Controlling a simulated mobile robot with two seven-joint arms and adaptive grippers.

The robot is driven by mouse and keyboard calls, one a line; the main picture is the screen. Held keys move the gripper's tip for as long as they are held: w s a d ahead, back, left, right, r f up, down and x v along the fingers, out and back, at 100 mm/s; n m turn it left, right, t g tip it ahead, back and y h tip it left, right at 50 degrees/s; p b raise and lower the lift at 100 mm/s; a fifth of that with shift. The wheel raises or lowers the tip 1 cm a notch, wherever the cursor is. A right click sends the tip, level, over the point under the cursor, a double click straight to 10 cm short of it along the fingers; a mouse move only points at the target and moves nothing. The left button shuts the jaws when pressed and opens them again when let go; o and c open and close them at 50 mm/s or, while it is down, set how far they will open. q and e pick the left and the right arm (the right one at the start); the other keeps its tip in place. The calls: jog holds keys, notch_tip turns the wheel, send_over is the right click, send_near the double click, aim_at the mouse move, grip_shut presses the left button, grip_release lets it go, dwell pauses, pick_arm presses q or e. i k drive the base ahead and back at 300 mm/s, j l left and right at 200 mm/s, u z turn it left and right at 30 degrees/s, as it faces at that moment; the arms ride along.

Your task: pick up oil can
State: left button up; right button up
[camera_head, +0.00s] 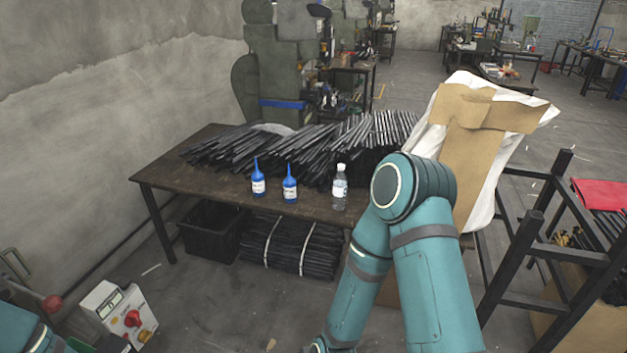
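Two blue oil cans with pointed nozzles and white labels stand upright near the front edge of the dark worktable (165,177). One oil can (258,185) is on the left and the other oil can (290,190) stands a little to its right. Neither of my grippers shows in the head view. My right arm rises bent in front of the table's right end. Only a small part of my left arm shows at the bottom left corner.
A clear bottle (339,190) with a white cap stands right of the cans. Black rods (250,150) are heaped behind them. A white sack with cardboard (480,130) and a dark metal rack (520,250) stand at the right. A control box (118,312) is at lower left.

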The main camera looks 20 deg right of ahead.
aim_at(257, 178)
jog(key=l+z, duration=0.15)
jog(key=z, duration=0.15)
jog(key=l+u, duration=0.1)
jog(key=u, duration=0.35)
jog(key=l+u, duration=0.1)
jog(key=u, duration=0.4)
jog(key=l+u, duration=0.1)
jog(key=u, duration=0.35)
jog(key=j+u, duration=0.45)
jog(key=u, duration=0.15)
jog(key=i+l+z, duration=0.1)
jog(key=z, duration=1.95)
jog(key=i+z, duration=0.15)
jog(key=i, duration=1.15)
